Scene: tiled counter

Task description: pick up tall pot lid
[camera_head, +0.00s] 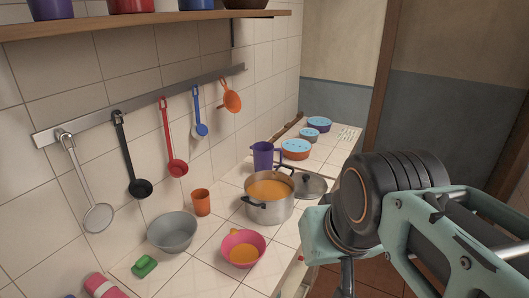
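A grey metal lid with a dark knob (310,185) lies on the tiled counter, just behind and to the right of the pot. Its near left edge is partly hidden by the pot. The tall metal pot (268,211) stands upright and open with orange contents. My arm fills the right side of the view. A dark part of my gripper (347,277) shows at the bottom, below the pale green wrist, to the right of and nearer than the lid. The fingertips are cut off by the frame edge, so I cannot tell if it is open.
A purple jug (263,155) stands behind the pot. An orange cup (201,202), grey bowl (173,232), pink bowl (243,249) and green sponge (144,265) are to the left. Blue-topped containers (296,149) stand farther back. Utensils hang from a wall rail (150,99).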

